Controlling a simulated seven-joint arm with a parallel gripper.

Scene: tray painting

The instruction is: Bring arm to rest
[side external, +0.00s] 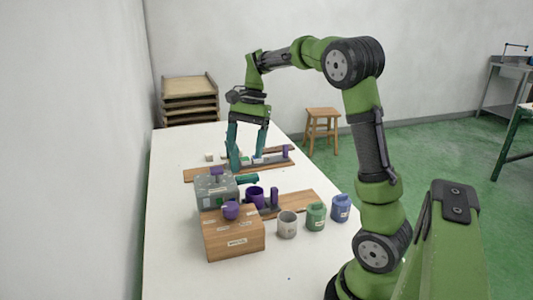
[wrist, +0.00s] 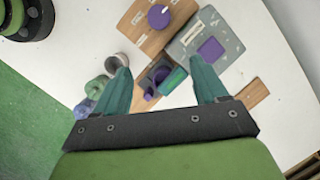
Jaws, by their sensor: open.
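My gripper (side external: 247,161) is open, its two teal fingers pointing down over the far part of the white table, near the rear wooden board (side external: 190,175). In the wrist view my gripper (wrist: 158,65) shows its fingers spread, with no object clearly held between them. The fingers partly hide small blocks on the rear board.
A wooden box (side external: 235,240) with a purple knob (side external: 231,210) stands in front. A grey cup (side external: 287,224), green cup (side external: 316,215) and blue cup (side external: 341,207) line the right edge. Stacked trays (side external: 190,101) and a stool (side external: 322,125) stand beyond. The table's near left is clear.

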